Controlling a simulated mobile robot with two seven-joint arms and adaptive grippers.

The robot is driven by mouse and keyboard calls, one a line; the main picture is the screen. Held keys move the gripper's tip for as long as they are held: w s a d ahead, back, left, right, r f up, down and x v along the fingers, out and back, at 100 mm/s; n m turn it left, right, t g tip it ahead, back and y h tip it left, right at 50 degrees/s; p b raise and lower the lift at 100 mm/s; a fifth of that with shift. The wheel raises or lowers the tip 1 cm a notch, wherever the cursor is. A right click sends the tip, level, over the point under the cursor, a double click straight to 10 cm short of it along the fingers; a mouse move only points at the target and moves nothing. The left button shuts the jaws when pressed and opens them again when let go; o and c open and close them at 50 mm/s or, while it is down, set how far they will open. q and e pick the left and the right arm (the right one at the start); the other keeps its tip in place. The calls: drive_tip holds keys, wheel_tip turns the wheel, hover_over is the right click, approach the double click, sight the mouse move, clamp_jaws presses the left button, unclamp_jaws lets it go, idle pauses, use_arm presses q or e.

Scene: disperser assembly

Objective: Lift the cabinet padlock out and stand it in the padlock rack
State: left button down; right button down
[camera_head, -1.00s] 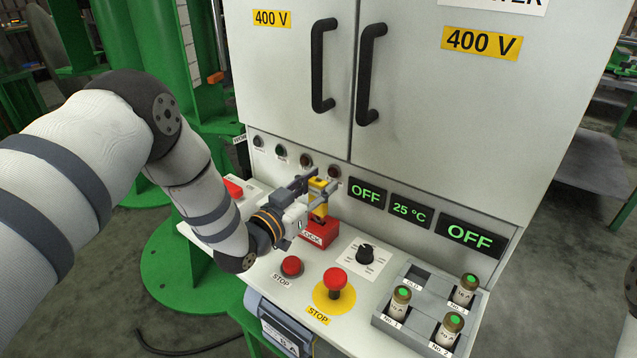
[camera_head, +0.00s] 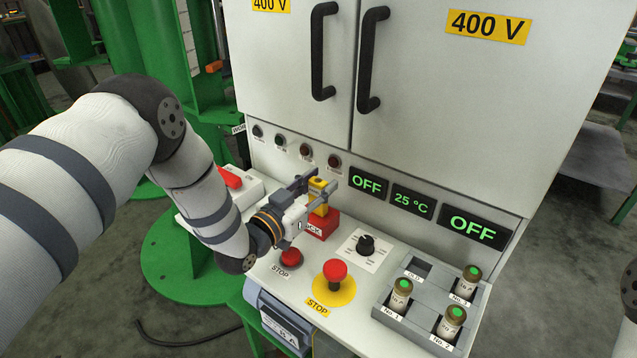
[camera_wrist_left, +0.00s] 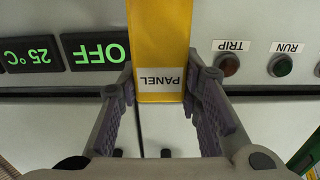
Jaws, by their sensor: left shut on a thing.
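My left gripper (camera_head: 314,187) is shut on a yellow block (camera_head: 319,198), which I take for the padlock. In the left wrist view the yellow block (camera_wrist_left: 160,45) stands between the two fingers, with a tag reading PANEL. In the head view it is upright, directly above a red block (camera_head: 322,226), probably the padlock rack, whose label is partly hidden and ends in "OCK". I cannot tell whether the yellow block's lower end sits in the red block or just above it. The fingers hide part of the yellow block. My right gripper is not in view.
The cabinet front (camera_head: 430,120) rises close behind the gripper, with indicator lamps and displays. A red stop button (camera_head: 291,258), a mushroom stop (camera_head: 335,271) and a black knob (camera_head: 366,244) stand nearby. A grey tray (camera_head: 384,307) with several vials is at the right.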

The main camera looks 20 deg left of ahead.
use_arm(q)
drive_tip(key=shift+f, duration=0.15)
drive_tip(key=c, duration=1.1)
unclamp_jaws()
drive_tip(key=v, duration=1.2)
drive_tip(key=shift+s, duration=0.1)
